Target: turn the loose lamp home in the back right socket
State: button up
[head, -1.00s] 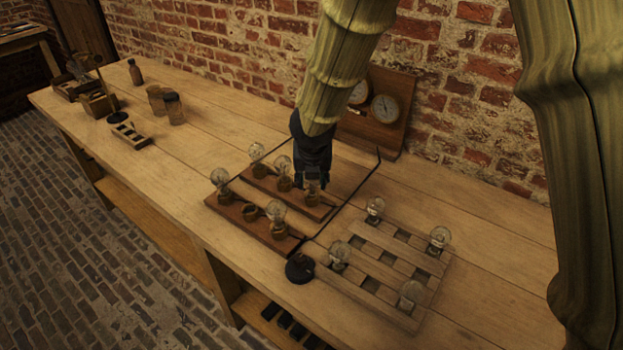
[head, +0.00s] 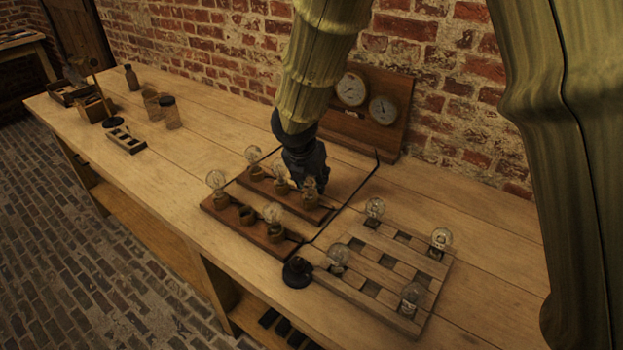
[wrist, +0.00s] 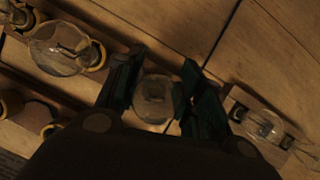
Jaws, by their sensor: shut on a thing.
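The loose lamp (wrist: 153,97) is a clear glass bulb between my gripper's two dark fingers in the wrist view. In the head view the lamp (head: 310,186) is at the back right socket (head: 309,201), the right end of the back wooden strip. My gripper (head: 313,184) is shut on it from above, and the fingers partly cover the glass. The lamp looks about upright. I cannot tell how deep its base sits in the socket.
Lamps stand beside it on the back strip, the nearest one (head: 281,176) close by. A slatted rack (head: 373,272) with several lamps stands right. A gauge board (head: 367,115) stands behind.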

jog(key=m, duration=0.2)
jog(key=m+g+h, duration=0.1)
jog(key=m+h+b, duration=0.1)
jog(key=m, duration=0.1)
jog(key=shift+s+d+f+m, duration=0.1)
jog(key=shift+s+d+m, duration=0.1)
jog(key=shift+d+m, duration=0.1)
jog(key=shift+a, duration=0.1)
jog(key=o, duration=1.2)
jog(key=shift+f, duration=0.1)
